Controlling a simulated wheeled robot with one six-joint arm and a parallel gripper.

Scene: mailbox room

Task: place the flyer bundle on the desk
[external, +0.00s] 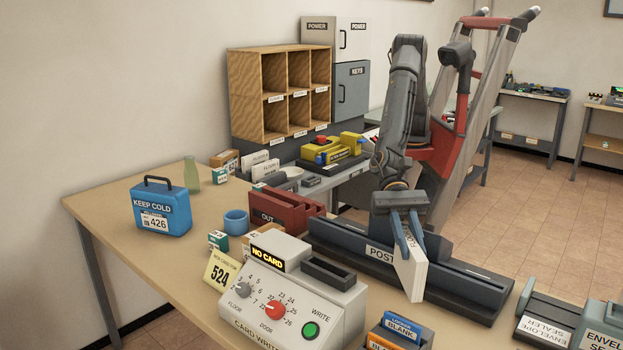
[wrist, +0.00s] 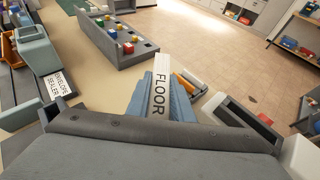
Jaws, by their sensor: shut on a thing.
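My gripper (external: 404,232) points down and is shut on a white flyer bundle (external: 411,270). The bundle hangs upright and slightly tilted in front of the long dark grey device labelled POST (external: 455,290); I cannot tell whether it touches that device. In the wrist view the same bundle shows its label FLOOR (wrist: 160,95) between the blue fingers (wrist: 178,105). The wooden desk (external: 115,210) runs across the front, with bare top at the left.
The card writer (external: 290,295) with knobs stands in front at left. A red OUT tray (external: 285,210), blue ring (external: 236,222) and blue KEEP COLD box (external: 161,208) are farther left. An envelope sealer (external: 545,320) and a BLANK card holder (external: 400,332) are at the front right.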

